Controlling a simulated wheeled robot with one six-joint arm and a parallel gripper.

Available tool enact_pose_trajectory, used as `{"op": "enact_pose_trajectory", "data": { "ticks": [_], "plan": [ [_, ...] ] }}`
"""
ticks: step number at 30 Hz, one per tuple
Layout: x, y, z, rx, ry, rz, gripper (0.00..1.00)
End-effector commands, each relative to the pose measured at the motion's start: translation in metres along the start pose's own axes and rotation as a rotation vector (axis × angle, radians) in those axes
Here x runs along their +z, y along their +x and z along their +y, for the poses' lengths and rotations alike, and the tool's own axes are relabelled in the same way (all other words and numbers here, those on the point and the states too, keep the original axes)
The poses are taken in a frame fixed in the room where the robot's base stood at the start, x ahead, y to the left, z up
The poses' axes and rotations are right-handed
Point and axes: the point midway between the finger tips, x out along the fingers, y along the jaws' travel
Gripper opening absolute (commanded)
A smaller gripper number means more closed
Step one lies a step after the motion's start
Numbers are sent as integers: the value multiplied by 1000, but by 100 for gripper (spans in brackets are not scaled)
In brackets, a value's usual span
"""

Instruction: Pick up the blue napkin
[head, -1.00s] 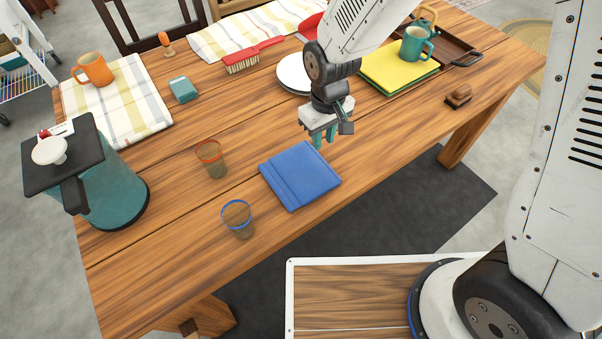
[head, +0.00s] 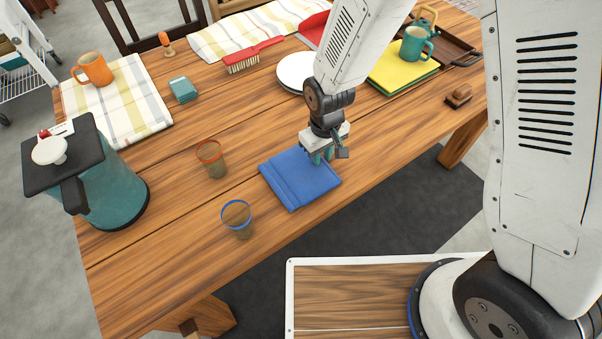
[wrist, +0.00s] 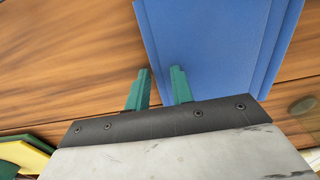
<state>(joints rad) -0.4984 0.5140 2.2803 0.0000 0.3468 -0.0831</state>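The blue napkin (head: 296,180) lies folded flat on the wooden table near its front edge. In the wrist view the napkin (wrist: 215,40) fills the upper middle and right. My gripper (head: 322,156) is at the napkin's far right edge in the head view. In the wrist view my gripper (wrist: 158,85) has its two green fingers apart with a gap between them. One finger is over the napkin and the other is over bare wood beside its edge. Nothing is held. Whether the fingertips touch the napkin or table, I cannot tell.
A blue-rimmed glass (head: 238,219) and an orange-rimmed glass (head: 211,160) stand left of the napkin. A white plate (head: 297,72) and a yellow napkin (head: 403,70) lie behind my gripper. A teal kettle (head: 108,185) stands at left. Bare table (head: 180,255) lies in front.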

Motion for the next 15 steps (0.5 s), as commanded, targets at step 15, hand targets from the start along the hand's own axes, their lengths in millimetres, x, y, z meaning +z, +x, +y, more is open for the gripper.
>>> {"op": "enact_pose_trajectory", "data": {
  "ticks": [15],
  "plan": [
    [0, -9, 0, 0, 0, 1, 0]
  ]
}}
